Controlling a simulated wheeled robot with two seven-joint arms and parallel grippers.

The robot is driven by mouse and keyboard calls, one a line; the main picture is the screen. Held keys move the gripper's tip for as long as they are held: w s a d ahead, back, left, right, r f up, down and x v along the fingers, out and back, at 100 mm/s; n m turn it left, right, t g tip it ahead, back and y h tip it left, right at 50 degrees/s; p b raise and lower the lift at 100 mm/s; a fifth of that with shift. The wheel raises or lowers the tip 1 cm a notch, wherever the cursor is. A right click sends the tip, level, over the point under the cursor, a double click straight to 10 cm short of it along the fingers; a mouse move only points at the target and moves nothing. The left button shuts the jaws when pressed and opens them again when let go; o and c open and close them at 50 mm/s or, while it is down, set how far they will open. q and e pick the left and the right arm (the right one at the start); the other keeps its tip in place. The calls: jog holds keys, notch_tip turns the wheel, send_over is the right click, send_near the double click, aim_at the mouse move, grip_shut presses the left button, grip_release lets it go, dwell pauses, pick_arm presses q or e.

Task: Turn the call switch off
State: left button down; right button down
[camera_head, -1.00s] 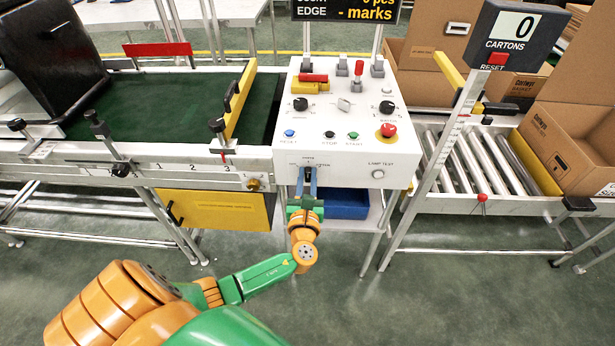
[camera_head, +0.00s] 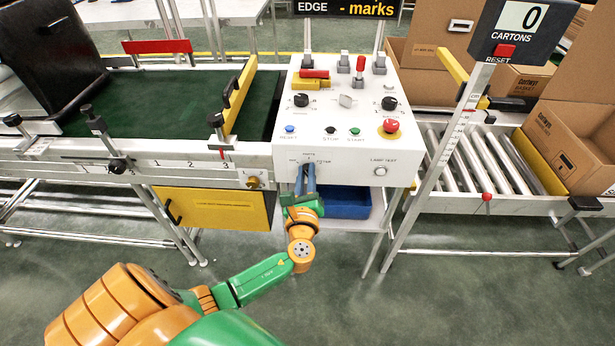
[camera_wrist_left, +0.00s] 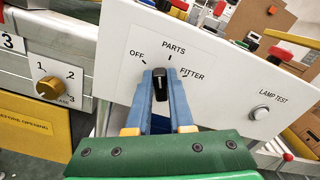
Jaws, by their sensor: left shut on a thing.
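The call switch is a black knob (camera_wrist_left: 160,84) on the white front panel, labelled OFF on the left, PARTS at the top and FITTER on the right. My left gripper (camera_wrist_left: 160,92) is shut on this knob, one blue finger on each side. In the left wrist view the knob points roughly straight up while the panel appears tilted; I cannot tell exactly which mark it lines up with. In the head view my left gripper (camera_head: 306,168) reaches the panel from below and its fingers largely hide the knob. My right gripper is not in view.
A lamp test button (camera_head: 380,171) is right of the switch. The control box top (camera_head: 345,115) carries knobs, levers and a red emergency button (camera_head: 390,126). A numbered dial (camera_wrist_left: 48,88) is to the left. A blue bin (camera_head: 345,203) is below.

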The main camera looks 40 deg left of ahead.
pick_arm(q)
jog(key=shift+s+a+f+n+b, duration=0.1)
jog(key=shift+f+n+b, duration=0.1)
jog(key=shift+n+b, duration=1.1)
jog(key=shift+s+a+f+n+b, duration=0.15)
jog(key=shift+n+b, duration=0.3)
jog(key=shift+n, duration=1.55)
jog(key=shift+w+d, duration=0.1)
jog(key=c, duration=0.8)
grip_release()
jog(key=shift+r, duration=0.1)
jog(key=v, duration=0.7)
